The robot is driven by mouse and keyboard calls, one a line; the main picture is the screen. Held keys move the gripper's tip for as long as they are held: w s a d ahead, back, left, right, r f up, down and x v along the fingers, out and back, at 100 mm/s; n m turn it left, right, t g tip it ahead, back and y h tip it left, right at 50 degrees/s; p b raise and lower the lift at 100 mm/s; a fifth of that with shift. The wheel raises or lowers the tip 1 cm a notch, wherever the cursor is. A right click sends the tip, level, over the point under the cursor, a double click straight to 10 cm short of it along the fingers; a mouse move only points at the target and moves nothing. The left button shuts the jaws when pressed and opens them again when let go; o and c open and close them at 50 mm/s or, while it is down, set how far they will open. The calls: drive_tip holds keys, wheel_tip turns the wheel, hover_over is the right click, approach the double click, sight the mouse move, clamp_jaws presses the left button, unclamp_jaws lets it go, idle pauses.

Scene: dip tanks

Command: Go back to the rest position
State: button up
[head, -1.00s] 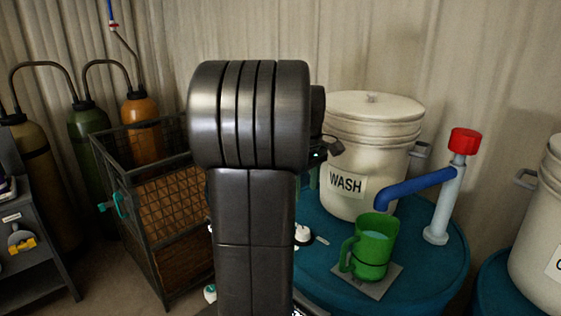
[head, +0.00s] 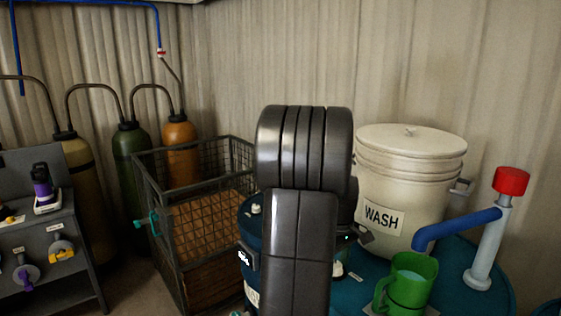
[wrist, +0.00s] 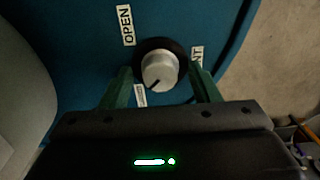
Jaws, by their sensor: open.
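My gripper (wrist: 161,80) is open in the wrist view. Its two green fingers stand on either side of a silver-grey knob (wrist: 158,71) with a dark pointer line and a black base. I cannot tell whether the fingers touch the knob. The knob sits on a blue surface (wrist: 85,60) with white labels, one reading "OPEN" (wrist: 126,25). In the head view my own arm fills the middle and hides most of the gripper.
A white bucket marked "WASH" (head: 411,165) stands on a blue drum right of my arm. A green jug (head: 408,284) and a red-capped pump (head: 487,235) are there too. A wire crate (head: 205,235), gas cylinders (head: 181,150) and a tool shelf (head: 50,265) are left.

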wheel_tip(320, 180, up, 14)
wheel_tip(320, 180, down, 13)
drive_tip(key=shift+f, duration=0.55)
drive_tip(key=m+b, duration=0.1)
drive_tip(key=m, duration=0.3)
drive_tip(key=shift+m, duration=0.4)
drive_tip(key=m+b, duration=0.1)
drive_tip(key=m, duration=0.3)
drive_tip(key=shift+m, duration=0.3)
drive_tip(key=m+b, duration=0.1)
drive_tip(key=m, duration=0.4)
drive_tip(key=shift+r+m+b, duration=0.1)
drive_tip(key=shift+m+b, duration=0.65)
drive_tip(key=shift+m, duration=0.95)
